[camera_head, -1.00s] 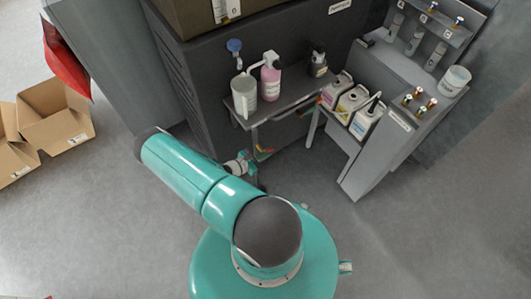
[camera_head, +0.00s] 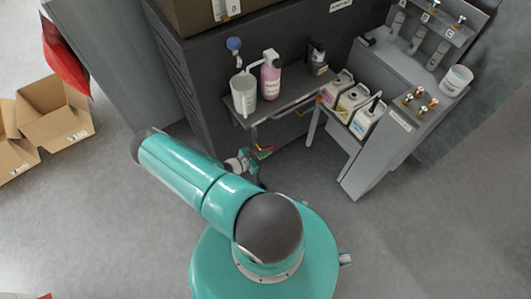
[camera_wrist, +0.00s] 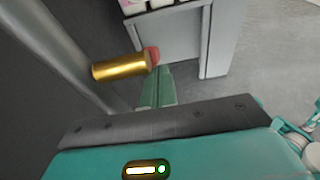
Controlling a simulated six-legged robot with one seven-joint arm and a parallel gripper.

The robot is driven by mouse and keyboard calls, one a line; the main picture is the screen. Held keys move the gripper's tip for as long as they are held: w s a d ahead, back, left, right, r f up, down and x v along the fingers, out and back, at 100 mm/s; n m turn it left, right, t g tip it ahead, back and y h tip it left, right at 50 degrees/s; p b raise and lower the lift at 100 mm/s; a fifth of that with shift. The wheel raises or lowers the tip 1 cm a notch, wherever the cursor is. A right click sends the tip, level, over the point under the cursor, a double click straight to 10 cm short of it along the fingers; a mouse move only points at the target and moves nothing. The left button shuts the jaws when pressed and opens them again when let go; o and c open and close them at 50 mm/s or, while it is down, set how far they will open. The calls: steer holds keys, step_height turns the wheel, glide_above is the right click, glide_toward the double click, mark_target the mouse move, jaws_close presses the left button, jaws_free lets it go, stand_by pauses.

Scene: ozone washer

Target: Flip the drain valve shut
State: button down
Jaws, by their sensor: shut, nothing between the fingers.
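A brass cylinder with a red end (camera_wrist: 120,67), which looks like part of the drain valve, shows in the wrist view left of centre. My gripper (camera_wrist: 156,80) is shut and empty, its green fingers close together just below the red end. I cannot tell whether they touch it. In the head view, my gripper (camera_head: 250,155) is low in front of the dark cabinet, beside a small red and yellow part (camera_head: 265,149) under the shelf. My arm hides some of the area around it, and the valve's full shape and lever position are unclear.
A metal shelf (camera_head: 290,98) above my gripper holds a jug (camera_head: 243,93) and a pink bottle (camera_head: 270,75). Several white canisters (camera_head: 352,102) stand to the right by a grey side unit (camera_head: 370,165). Cardboard boxes (camera_head: 55,112) lie at the left; floor is clear at lower right.

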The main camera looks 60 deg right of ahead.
steer(key=shift+f, duration=0.1)
stand_by(0.7)
steer(key=w+a+f, duration=0.5)
steer(key=a, duration=0.5)
steer(key=shift+w+a+f, duration=0.15)
steer(key=shift+a+f, duration=0.05)
steer(key=shift+a, duration=0.05)
stand_by(0.4)
